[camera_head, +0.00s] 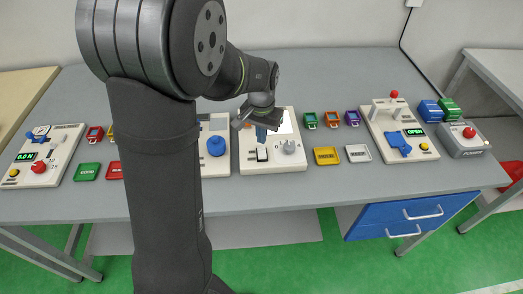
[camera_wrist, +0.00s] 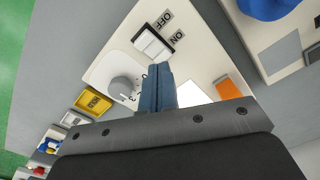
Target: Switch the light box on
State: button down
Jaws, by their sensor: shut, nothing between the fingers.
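The light box (camera_head: 258,165) is a cream panel on the table, just right of my arm in the head view. It carries a white rocker switch in a dark frame (camera_wrist: 153,43), with OFF and ON labels (camera_wrist: 168,28) beside it in the wrist view. A grey knob (camera_wrist: 122,87) sits next to the switch. A bright white panel (camera_wrist: 195,96) lies partly behind my fingers. My gripper (camera_wrist: 153,72) is shut and empty, its blue fingertips over the panel close to the switch. I cannot tell whether they touch it.
A panel with a blue knob (camera_head: 216,147) stands close on the left of the light box. Small coloured trays, one yellow (camera_head: 327,156), lie to the right. Further right are a panel with a blue lever (camera_head: 398,143) and a grey box with a red button (camera_head: 469,132).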

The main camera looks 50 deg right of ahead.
aim_at(289, 146)
jog(key=shift+r, duration=2.05)
jog(key=shift+f, duration=0.15)
notch_tip(289, 146, down, 7)
jog(key=shift+r, duration=0.1)
jog(key=shift+r, duration=0.1)
notch_tip(289, 146, up, 6)
jog(key=shift+r, duration=0.25)
notch_tip(289, 146, down, 7)
jog(key=shift+r, duration=0.15)
notch_tip(289, 146, up, 9)
jog(key=s+d+f+m, duration=0.1)
jog(key=s+f, duration=0.1)
jog(key=s+d+f+m, duration=0.2)
jog(key=f, duration=0.1)
jog(key=s+d+f+m, duration=0.1)
jog(key=s+d+f, duration=0.1)
jog(key=shift+s+d+f+m, duration=0.2)
jog(key=shift+d+f+m, duration=0.05)
jog(key=shift+m, duration=0.05)
